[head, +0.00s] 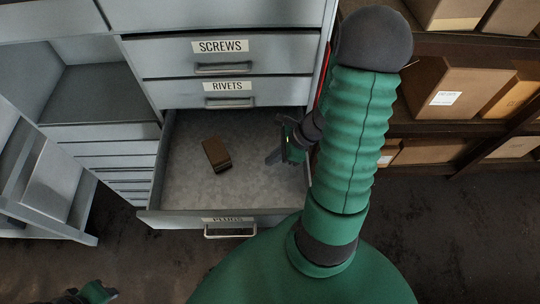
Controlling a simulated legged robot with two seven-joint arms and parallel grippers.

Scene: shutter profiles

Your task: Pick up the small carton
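The small carton (216,154) is a dark brown box lying inside the open drawer (172,218), left of the drawer's middle and slightly turned. My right gripper (277,151) is over the right side of this drawer. It is to the right of the carton and apart from it, with nothing visible in it. Its fingers are dark and partly overlap my arm, so I cannot tell how far apart they are. My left gripper (72,297) shows only in part at the bottom left edge, far from the carton.
Shut drawers labelled SCREWS (222,59) and RIVETS (228,93) are above the open drawer, whose label seems to read PLUGS. Shelves with several cardboard boxes (452,88) are at the right. A grey open cabinet part (48,185) stands at the left.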

